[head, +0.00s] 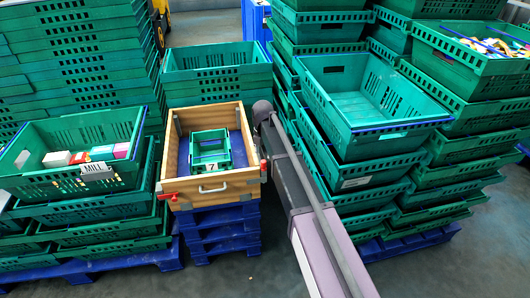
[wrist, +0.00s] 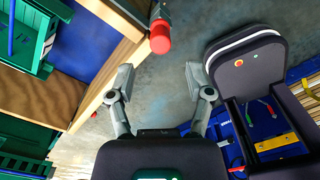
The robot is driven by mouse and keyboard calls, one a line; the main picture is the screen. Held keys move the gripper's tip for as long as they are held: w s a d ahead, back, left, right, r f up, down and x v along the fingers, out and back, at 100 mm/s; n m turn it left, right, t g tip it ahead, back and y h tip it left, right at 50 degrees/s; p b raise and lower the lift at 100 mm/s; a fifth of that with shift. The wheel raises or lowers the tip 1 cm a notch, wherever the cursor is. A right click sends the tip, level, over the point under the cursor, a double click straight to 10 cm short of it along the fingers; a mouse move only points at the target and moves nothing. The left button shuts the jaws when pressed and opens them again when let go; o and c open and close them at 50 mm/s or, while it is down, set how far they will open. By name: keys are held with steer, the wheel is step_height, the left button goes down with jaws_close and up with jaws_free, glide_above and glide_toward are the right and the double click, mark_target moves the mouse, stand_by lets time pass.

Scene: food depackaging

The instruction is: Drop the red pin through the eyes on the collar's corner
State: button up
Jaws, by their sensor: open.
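The wooden collar (head: 216,188) stands on a stack of blue pallets, with a metal handle on its front board. In the head view a red pin (head: 263,167) shows at its front right corner, close beside my arm. In the wrist view a red pin head (wrist: 160,38) shows with grey metal behind it, beside the collar's wooden edge (wrist: 116,68). How deep the pin sits in the eyes cannot be told. My gripper (wrist: 158,81) is open and empty, its fingertips apart from the pin head. In the head view the fingers are hidden.
Green crates (head: 210,148) sit inside the collar on a blue base. Another red fitting (head: 170,196) is at the front left corner. Tall green crate stacks (head: 368,110) stand close on the right, others (head: 85,185) on the left. The front floor (head: 235,275) is mostly clear.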

step_height(320, 180, up, 9)
steer(key=p, duration=0.8)
steer(key=shift+p, duration=0.3)
steer(key=shift+r, duration=0.15)
stand_by(0.3)
steer(key=s+d+m, duration=2.3)
steer(key=s+m, duration=0.2)
steer(key=m, duration=0.5)
steer(key=shift+s+d, duration=0.4)
